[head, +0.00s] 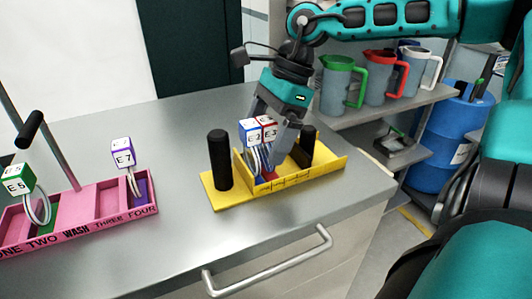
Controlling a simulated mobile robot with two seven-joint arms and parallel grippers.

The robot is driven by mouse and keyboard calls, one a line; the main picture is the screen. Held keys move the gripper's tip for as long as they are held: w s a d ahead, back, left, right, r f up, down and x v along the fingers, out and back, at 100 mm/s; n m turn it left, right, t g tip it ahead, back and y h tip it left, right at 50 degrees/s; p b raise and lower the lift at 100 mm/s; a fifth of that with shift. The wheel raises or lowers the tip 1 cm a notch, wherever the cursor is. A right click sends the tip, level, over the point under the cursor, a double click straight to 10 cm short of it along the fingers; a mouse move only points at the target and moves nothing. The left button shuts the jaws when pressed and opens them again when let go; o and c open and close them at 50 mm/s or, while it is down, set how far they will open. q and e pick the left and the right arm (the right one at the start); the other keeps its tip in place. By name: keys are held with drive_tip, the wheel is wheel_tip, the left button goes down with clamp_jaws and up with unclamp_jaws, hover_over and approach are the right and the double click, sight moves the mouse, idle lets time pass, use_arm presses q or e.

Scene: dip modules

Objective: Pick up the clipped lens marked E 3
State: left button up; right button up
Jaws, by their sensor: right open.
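The lens marked E 3 (268,129) has a white cube tag with red edges and stands in the yellow tray (228,198). A blue-edged cube marked E 2 (249,131) stands just left of it, with looped clips below both. My right gripper (276,150) reaches down from above, its fingers around or just behind the E 3 cube. It is open; the cubes partly hide the fingers, and I cannot tell whether they touch the lens. My left gripper is not in view.
Black upright handles (219,160) stand at both ends of the yellow tray. A pink tray (100,208) at left holds the green E 5 (18,180) and purple E 7 (122,153) cubes. Jugs (337,84) stand on a shelf behind. The metal counter between the trays is clear.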

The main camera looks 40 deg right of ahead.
drive_tip(key=shift+c, duration=0.3)
drive_tip(key=c, duration=1)
drive_tip(key=shift+c, duration=0.2)
